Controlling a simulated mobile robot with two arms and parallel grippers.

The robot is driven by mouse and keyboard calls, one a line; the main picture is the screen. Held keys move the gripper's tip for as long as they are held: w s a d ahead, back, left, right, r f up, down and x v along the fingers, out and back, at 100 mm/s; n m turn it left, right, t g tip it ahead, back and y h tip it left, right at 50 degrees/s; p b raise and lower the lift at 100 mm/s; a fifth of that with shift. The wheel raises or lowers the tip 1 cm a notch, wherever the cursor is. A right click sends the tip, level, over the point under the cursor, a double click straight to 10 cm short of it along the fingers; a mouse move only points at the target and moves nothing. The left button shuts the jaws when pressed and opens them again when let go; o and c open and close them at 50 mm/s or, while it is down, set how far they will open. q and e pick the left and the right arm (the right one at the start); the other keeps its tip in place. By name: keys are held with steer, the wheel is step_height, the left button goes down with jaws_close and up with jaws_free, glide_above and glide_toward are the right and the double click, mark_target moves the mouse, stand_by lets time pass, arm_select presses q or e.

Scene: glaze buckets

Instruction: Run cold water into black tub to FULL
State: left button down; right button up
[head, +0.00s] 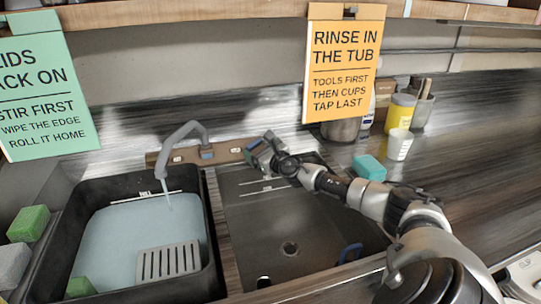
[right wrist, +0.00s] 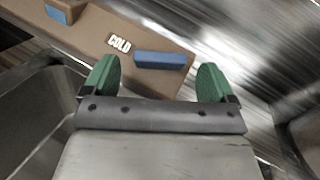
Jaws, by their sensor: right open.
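The black tub (head: 68,235) sits at the left, with pale blue water (head: 125,230) in it. A white line with small lettering (head: 146,194) marks its back wall; the water's far edge lies close below it. A thin stream runs from the grey tap (head: 163,165) into the water. My right gripper (head: 256,150) is by the tap bar, right of the spout. In the right wrist view its green fingers (right wrist: 156,80) are apart, with the blue lever (right wrist: 162,60) beside a COLD label (right wrist: 120,43) between and beyond them. Contact cannot be told. My left gripper is out of view.
An empty steel basin (head: 280,215) lies under my right arm. A slotted grey piece (head: 168,262) stands in the tub's front. Green sponges (head: 29,223) are at left, a teal block (head: 369,167) and yellow jar (head: 400,112) at right. An orange sign (head: 342,65) hangs above.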

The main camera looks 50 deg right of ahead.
steer(key=s+a+b, duration=0.1)
steer(key=s, duration=0.8)
steer(key=shift+a+r, duration=0.2)
steer(key=shift+r, duration=0.05)
stand_by(1.8)
steer(key=shift+t, duration=0.3)
steer(key=w, duration=0.3)
steer(key=w+d, duration=0.1)
steer(key=w, duration=0.6)
steer(key=shift+w+d+f+b, duration=0.3)
steer(key=shift+w+d+b, duration=0.05)
steer(key=shift+w+b, duration=0.05)
